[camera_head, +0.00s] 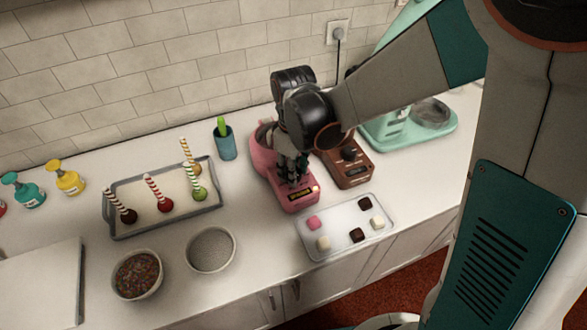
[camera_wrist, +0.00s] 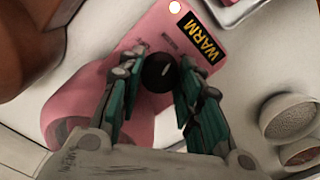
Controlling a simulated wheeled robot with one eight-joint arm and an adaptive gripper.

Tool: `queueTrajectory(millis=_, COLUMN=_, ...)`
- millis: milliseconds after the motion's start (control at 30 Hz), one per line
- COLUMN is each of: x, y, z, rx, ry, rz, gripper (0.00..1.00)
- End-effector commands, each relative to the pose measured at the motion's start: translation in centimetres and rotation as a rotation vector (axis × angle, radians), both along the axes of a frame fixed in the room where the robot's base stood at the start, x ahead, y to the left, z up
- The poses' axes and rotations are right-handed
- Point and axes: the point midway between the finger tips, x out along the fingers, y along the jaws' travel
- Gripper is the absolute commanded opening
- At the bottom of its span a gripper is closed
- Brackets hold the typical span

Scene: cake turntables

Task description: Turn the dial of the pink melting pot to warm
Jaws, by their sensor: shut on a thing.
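The pink melting pot (camera_head: 299,204) stands on the counter, partly hidden under my arm. In the wrist view its pink body (camera_wrist: 137,40) fills the middle. A round black dial (camera_wrist: 160,72) sits on its top face. A black panel (camera_wrist: 199,38) beside the dial reads "WARM" in yellow letters. A small white light (camera_wrist: 174,7) shows near the panel. My gripper (camera_wrist: 158,78) points down over the pot, its fingers closed on both sides of the dial. In the head view my gripper (camera_head: 292,178) hides the dial.
A brown melting pot (camera_head: 352,171) stands close on the right, with a mint-green machine (camera_head: 440,138) beyond. A tray of sweets (camera_head: 338,243) lies in front. Bowls (camera_head: 211,250), a tray of striped sticks (camera_head: 135,228) and a teal cup (camera_head: 225,145) stand left.

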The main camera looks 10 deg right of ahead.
Motion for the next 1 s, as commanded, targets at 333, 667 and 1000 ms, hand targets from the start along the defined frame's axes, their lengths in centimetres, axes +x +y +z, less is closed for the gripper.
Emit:
queueTrajectory(millis=333, x=-0.06, y=-0.03, z=-0.06, rx=-0.001, ry=0.001, rz=0.122, gripper=0.09)
queueTrajectory(millis=667, x=-0.07, y=-0.04, z=-0.06, rx=-0.001, ry=0.001, rz=0.139, gripper=0.09)
queueTrajectory(millis=1000, x=-0.05, y=-0.03, z=-0.04, rx=-0.001, ry=0.001, rz=0.138, gripper=0.55)
